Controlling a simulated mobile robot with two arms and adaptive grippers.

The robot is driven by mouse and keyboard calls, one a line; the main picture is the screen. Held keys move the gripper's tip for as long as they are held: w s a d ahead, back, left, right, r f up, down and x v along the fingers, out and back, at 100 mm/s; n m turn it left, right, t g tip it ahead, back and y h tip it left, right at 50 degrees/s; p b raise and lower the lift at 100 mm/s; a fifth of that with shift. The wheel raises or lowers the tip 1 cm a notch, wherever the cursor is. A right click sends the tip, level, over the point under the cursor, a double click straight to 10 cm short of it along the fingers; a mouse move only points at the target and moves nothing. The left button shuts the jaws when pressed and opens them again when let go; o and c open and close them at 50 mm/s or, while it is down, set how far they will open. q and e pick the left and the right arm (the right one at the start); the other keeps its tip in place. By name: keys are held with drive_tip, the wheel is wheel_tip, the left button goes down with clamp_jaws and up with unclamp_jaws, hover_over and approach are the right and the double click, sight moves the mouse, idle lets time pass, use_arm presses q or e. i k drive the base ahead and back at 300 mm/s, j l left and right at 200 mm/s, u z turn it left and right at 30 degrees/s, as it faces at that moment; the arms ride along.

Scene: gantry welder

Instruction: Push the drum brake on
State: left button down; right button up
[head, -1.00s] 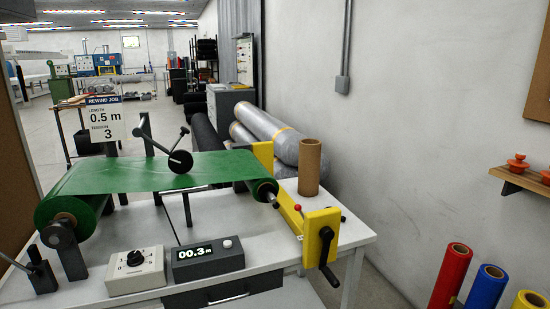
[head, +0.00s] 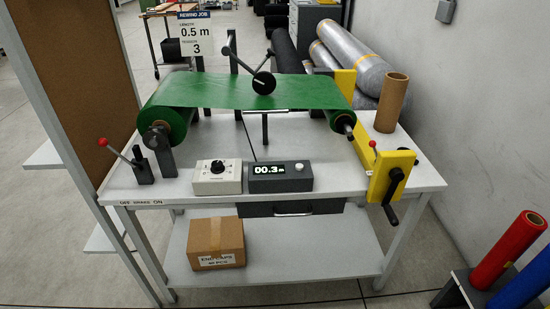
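The drum brake lever (head: 122,156) stands at the left end of the white bench. It has a red knob and a dark base, and it leans to the left. A label on the bench's front edge below it reads "OFF BRAKE ON" (head: 140,204); the lever leans toward the OFF side. Right of the lever is the large drum (head: 165,125) of green sheet. The sheet runs across to a smaller roll (head: 342,118) beside the yellow crank stand (head: 390,172). The counter (head: 280,177) reads 00.3 m. Neither of my grippers is in view.
A white dial box (head: 216,177) sits between the lever and the counter. A cardboard tube (head: 392,102) stands at the back right. A carton (head: 216,243) is on the lower shelf. A brown board (head: 70,85) rises left of the bench. The bench's front left surface is mostly clear.

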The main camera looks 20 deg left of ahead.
sight(138, 170)
drive_tip(key=u, duration=1.6)
